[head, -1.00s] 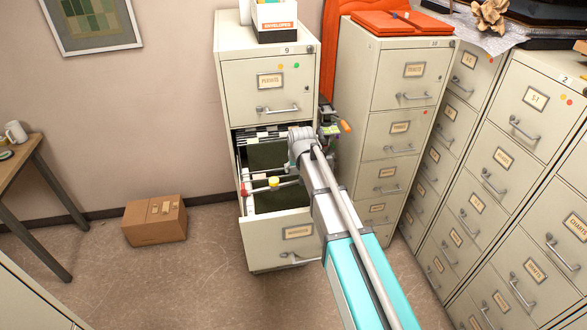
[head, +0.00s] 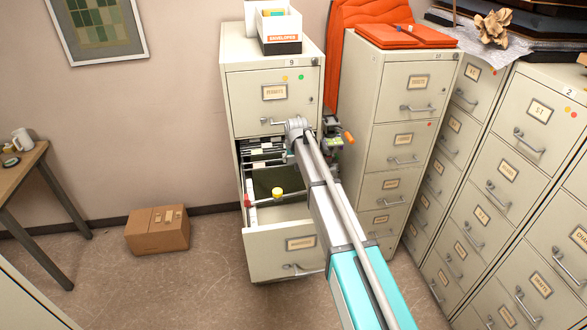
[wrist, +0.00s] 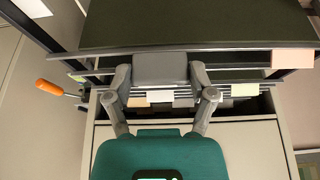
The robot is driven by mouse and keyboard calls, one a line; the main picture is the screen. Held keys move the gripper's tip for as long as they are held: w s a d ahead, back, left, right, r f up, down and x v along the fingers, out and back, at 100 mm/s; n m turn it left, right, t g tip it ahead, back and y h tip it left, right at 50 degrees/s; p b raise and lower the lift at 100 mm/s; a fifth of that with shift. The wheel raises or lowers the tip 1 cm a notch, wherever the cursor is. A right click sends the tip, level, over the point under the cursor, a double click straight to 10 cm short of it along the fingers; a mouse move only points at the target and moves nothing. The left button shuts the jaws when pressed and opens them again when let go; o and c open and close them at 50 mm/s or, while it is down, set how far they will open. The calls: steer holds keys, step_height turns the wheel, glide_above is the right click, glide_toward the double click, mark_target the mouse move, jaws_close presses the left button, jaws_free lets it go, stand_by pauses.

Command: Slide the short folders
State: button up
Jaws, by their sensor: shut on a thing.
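The open drawer (head: 301,244) of the cabinet marked 9 holds dark green hanging folders (head: 268,180) with pale tabs, packed toward the back. My gripper is at the drawer, and its fingers are hidden behind my arm in the head view. Several folder rails with white, yellow-green and pink tabs (wrist: 292,59) lie close together there. The exact grip point is hard to see.
An orange-handled thing (head: 348,137) sticks out beside the cabinet and shows in the wrist view (wrist: 50,87). Another cabinet (head: 400,130) stands close right. A cardboard box (head: 157,230) lies on the floor left.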

steer(key=shift+w+a, duration=0.35)
steer(key=shift+w, duration=0.55)
steer(key=o, duration=1.3)
steer(key=shift+w+f, duration=0.1)
steer(key=shift+f, duration=0.05)
steer(key=shift+c, duration=0.2)
